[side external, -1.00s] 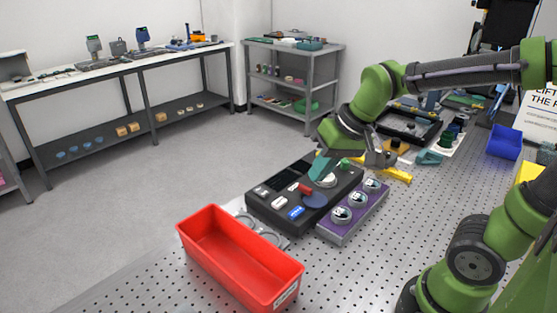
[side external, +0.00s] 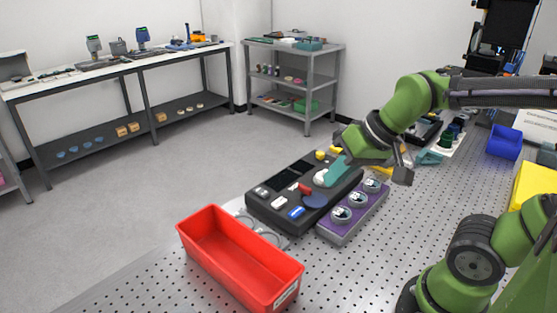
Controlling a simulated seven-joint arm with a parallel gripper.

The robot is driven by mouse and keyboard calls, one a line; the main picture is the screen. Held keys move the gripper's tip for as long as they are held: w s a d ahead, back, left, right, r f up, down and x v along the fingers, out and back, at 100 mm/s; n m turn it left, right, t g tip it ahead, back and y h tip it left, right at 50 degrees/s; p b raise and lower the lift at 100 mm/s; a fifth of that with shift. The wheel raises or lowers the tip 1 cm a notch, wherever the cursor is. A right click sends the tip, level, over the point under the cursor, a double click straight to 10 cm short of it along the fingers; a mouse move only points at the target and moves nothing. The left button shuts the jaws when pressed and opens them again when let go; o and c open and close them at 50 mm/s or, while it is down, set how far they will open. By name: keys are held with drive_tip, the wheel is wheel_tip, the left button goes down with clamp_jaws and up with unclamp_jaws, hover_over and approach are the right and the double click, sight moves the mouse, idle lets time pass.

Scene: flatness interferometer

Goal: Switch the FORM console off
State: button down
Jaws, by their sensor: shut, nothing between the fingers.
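A dark console box (side external: 268,212) sits on the perforated table, with a small dark screen, a red handle (side external: 304,188), a dark blue disc (side external: 315,201), a blue piece (side external: 296,212), white buttons and a pale round knob (side external: 321,177) on top. No FORM lettering is legible, so I cannot tell which control is its switch. My gripper (side external: 332,176) has teal fingers, shut and empty, pointing down and left over the console's right part, close to the pale knob. I cannot tell whether they touch it. My wrist hides the console's far right end.
A purple block (side external: 337,232) with three round dials stands along the console's right side. A red bin (side external: 227,254) stands in front. Yellow knobs (side external: 320,155) show at the console's back. A blue bin (side external: 504,142) is far right.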

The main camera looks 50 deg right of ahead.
drive_tip(key=w+d+f+m+g+h, duration=0.1)
drive_tip(key=w+d+m+g, duration=0.1)
drive_tip(key=w+m, duration=0.5)
drive_tip(key=w+d+f+m+g+h, duration=0.1)
drive_tip(key=w+m, duration=0.5)
drive_tip(key=w, duration=1.3)
drive_tip(key=d+f+g, duration=0.1)
drive_tip(key=d+g, duration=0.1)
drive_tip(key=g, duration=0.1)
drive_tip(key=shift+w+m, duration=0.4)
drive_tip(key=shift+d+f, duration=0.1)
drive_tip(key=shift+s+f, duration=0.7)
drive_tip(key=shift+s, duration=0.05)
drive_tip(key=shift+r, duration=0.1)
wheel_tip(320, 180, up, 14)
drive_tip(key=s, duration=0.2)
